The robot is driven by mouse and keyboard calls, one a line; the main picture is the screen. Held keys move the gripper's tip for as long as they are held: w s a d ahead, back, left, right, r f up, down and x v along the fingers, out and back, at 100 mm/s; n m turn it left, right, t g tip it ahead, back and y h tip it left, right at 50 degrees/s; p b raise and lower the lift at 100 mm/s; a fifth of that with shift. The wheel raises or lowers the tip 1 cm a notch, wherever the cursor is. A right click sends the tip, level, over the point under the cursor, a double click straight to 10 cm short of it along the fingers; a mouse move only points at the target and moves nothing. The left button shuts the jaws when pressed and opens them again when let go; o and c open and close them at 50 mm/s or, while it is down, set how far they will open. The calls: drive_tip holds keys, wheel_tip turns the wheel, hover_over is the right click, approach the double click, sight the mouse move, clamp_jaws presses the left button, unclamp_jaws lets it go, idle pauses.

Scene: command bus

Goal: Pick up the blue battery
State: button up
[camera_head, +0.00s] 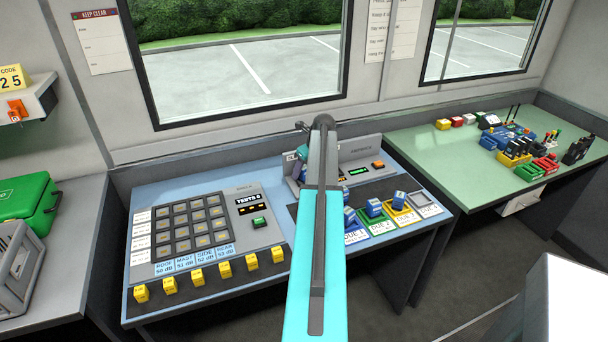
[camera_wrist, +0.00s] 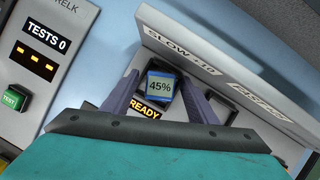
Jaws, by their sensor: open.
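In the wrist view, a blue battery (camera_wrist: 159,87) with a 45% label stands in a dark slot of the grey charger (camera_wrist: 215,62). My gripper (camera_wrist: 160,79) is open, with one purple-grey finger on each side of this battery. I cannot tell whether the fingers touch it. In the head view my arm hides most of this spot. Other blue blocks stand on marked pads right of my arm: one on the blue pad (camera_head: 349,215), one on the green pad (camera_head: 374,207) and one on the yellow pad (camera_head: 399,200).
A yellow READY display (camera_wrist: 145,109) is below the battery. The charger's raised back panel stands close behind my fingers. A grey key panel (camera_head: 190,225) with a green TEST button (camera_head: 259,222) lies to the left. A green bench (camera_head: 440,150) with small parts is at right.

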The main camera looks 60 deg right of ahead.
sight(304, 167)
drive_tip(key=c, duration=1.2)
drive_tip(key=shift+c, duration=0.2)
drive_tip(key=shift+r, duration=0.2)
drive_tip(key=shift+r+b, duration=1.05)
drive_tip(key=shift+r, duration=3.8)
